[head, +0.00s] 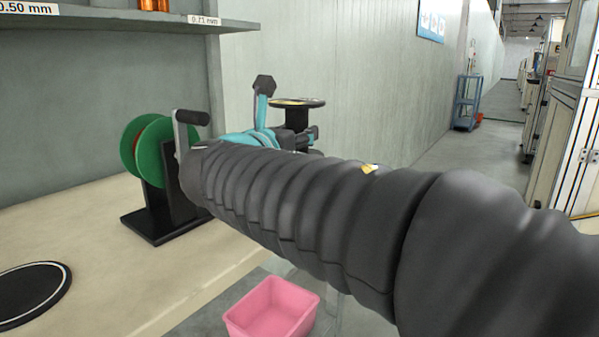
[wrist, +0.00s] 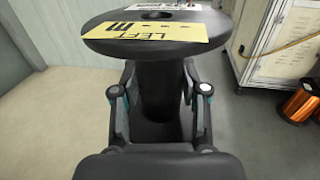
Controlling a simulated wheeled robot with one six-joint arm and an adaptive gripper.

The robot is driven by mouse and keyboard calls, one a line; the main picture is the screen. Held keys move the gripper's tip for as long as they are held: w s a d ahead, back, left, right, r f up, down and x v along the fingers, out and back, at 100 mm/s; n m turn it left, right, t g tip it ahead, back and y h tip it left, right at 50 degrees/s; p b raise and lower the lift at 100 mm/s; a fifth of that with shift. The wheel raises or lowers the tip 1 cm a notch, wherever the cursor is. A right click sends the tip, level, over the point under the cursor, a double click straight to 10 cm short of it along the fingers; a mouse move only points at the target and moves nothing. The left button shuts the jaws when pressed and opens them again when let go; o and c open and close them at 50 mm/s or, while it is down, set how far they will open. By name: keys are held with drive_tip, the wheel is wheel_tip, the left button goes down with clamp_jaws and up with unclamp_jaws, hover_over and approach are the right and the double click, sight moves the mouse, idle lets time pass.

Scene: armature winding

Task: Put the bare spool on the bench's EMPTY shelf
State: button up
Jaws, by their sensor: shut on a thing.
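The bare black spool (wrist: 158,92) stands upright between the fingers of my gripper (wrist: 160,84) in the wrist view. Its core carries no wire. A yellow and white label with the letters "LEFT" lies on its upper flange. In the head view the spool (head: 298,117) is held up in front of the grey wall, beyond my arm. My gripper (head: 290,138) is shut on its core, partly hidden by my arm. A grey shelf (head: 120,23) above the bench bears labels "0.50 mm" and "0.71 mm". No label reading EMPTY is in view.
A winder with a green-flanged spool (head: 155,150) and crank stands on the bench (head: 85,215). A round black pad (head: 32,292) lies at front left. A pink bin (head: 272,308) is below. Copper spools show on the shelf (head: 153,5) and at right in the wrist view (wrist: 299,104).

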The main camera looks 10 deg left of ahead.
drive_tip(key=w+a+f, duration=0.1)
drive_tip(key=w, duration=0.1)
drive_tip(key=w+a+f, duration=0.1)
drive_tip(key=w, duration=0.1)
drive_tip(key=w+a+f, duration=0.1)
drive_tip(key=f, duration=0.1)
drive_tip(key=shift+w+a, duration=0.4)
drive_tip(key=shift+f+b, duration=0.7)
drive_tip(key=shift+f, duration=1.35)
